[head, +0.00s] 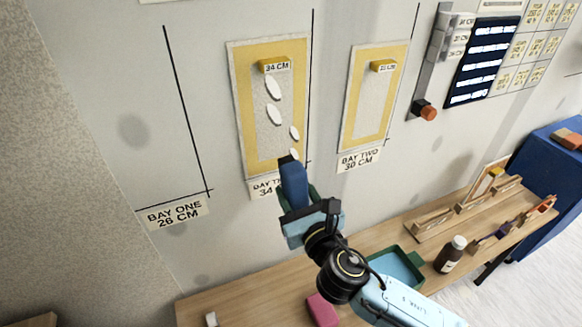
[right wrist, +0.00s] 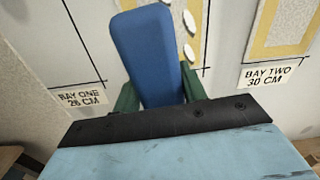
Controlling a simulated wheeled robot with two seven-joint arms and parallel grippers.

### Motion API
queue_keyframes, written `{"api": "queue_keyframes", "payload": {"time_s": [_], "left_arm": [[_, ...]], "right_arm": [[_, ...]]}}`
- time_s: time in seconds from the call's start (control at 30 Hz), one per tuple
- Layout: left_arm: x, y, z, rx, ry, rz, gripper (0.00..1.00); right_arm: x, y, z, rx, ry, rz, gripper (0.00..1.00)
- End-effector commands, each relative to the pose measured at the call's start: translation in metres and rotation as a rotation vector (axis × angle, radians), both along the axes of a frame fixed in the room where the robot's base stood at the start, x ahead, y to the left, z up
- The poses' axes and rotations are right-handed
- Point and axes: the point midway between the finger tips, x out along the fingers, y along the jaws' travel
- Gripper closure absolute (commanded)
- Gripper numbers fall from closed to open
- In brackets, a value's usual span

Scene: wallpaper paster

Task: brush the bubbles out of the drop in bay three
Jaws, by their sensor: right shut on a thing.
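The drop (head: 241,120), a sheet with a yellow border and a "34 CM" tag, hangs on the wall above a partly covered label (head: 262,188) reading "BAY T… 34". Several white oval bubbles (head: 274,114) run down its middle and lower right. My right gripper (head: 297,196) is shut on a blue tool (head: 293,178), perhaps the brush, whose dark tip is at the drop's lower right, over the lowest bubble. I cannot tell whether it touches. The right wrist view shows the blue tool (right wrist: 155,55) upright between green fingers. My left gripper is not in view.
Bay two's drop (head: 348,128) hangs to the right; bay one (head: 175,213) is bare. Below, a wooden bench (head: 235,303) holds a green-rimmed tray (head: 418,259), a dark bottle (head: 450,254), a pink block (head: 321,310) and wooden racks (head: 465,212). An orange-knobbed wall unit (head: 428,112) is at right.

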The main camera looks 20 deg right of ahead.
Motion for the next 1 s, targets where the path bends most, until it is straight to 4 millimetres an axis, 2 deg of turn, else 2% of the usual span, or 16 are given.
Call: {"api": "queue_keyframes", "payload": {"time_s": [0.03,0.2,0.77,1.0], "left_arm": [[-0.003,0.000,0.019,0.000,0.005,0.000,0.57],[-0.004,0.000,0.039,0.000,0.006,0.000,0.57],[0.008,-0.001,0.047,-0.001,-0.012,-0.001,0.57],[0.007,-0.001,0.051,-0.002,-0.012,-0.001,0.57]], "right_arm": [[0.005,0.006,0.014,-0.015,0.000,0.003,0.82],[0.016,0.018,0.020,-0.064,0.001,0.013,0.82],[0.018,0.023,0.019,-0.083,0.004,0.021,0.82],[0.043,0.024,0.020,-0.082,0.001,0.020,0.82]]}}
